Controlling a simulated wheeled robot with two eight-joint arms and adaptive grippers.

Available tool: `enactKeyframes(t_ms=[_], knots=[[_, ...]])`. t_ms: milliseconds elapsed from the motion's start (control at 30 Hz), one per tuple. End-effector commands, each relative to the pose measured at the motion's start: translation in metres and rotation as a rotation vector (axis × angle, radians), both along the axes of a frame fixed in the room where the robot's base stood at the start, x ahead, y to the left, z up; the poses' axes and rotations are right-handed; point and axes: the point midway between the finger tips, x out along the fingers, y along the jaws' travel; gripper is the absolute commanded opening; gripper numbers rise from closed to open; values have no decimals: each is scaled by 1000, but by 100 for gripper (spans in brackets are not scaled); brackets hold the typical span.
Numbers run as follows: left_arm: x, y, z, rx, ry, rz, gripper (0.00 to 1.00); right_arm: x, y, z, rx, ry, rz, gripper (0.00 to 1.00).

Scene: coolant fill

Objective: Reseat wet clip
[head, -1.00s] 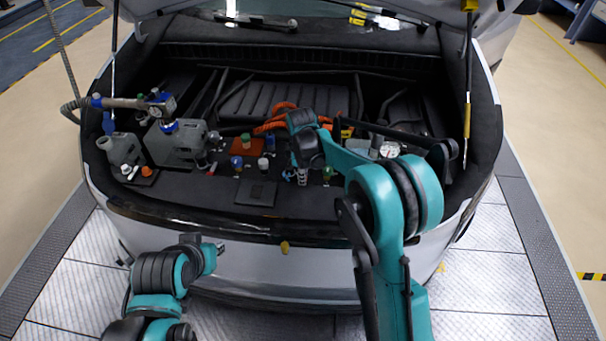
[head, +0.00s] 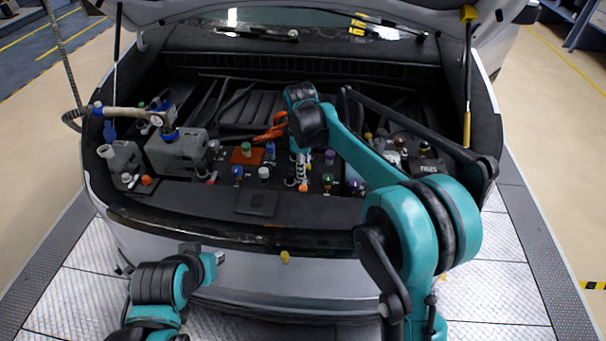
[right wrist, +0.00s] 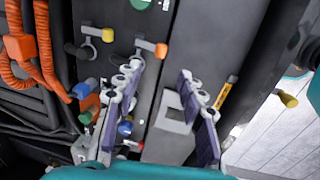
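I cannot tell which small part is the wet clip. Small coloured caps and levers line the front of the car bay, among them an orange-tipped lever (right wrist: 160,49) and a yellow-tipped one (right wrist: 106,35) in the right wrist view. My right gripper (head: 302,184) points down over this row in the head view. In the right wrist view its two fingers (right wrist: 160,74) are spread apart with nothing held between them. My left gripper (head: 213,257) is low in front of the bumper, too small to read.
A grey reservoir (head: 176,153) with a hose and gauge stands at the left of the bay. An orange block (head: 246,155) and orange cables (head: 272,132) lie near my right gripper. The bumper edge (head: 200,228) runs in front. A yellow strut (head: 467,128) stands at right.

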Motion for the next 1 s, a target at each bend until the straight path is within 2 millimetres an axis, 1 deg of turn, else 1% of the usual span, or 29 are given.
enactKeyframes(t_ms=[33,133,400,433,467,500,567,600,667,767,900,1000], knots=[[0,0,0,0,0,0,23,-1,0,6,0,0,0,40],[0,0,0,0,0,0,23,-2,0,12,0,0,0,40],[0,0,0,0,0,0,23,-2,0,14,0,0,0,40],[0,0,0,0,0,0,23,-2,0,14,0,0,0,37],[0,0,0,0,0,0,23,-2,0,14,1,1,-1,29],[0,0,1,0,0,0,23,-2,-1,13,8,6,-3,18],[0,0,5,0,0,0,23,0,-6,11,37,23,-12,3],[0,0,10,0,0,0,23,1,-11,9,75,45,-20,0],[0,0,18,0,0,0,23,4,-21,5,159,85,-35,0],[0,0,35,0,0,0,23,10,-41,2,347,145,-49,0],[0,0,53,0,0,0,23,18,-69,8,609,167,-39,0],[0,0,60,0,0,0,23,21,-85,16,742,153,-21,0]])
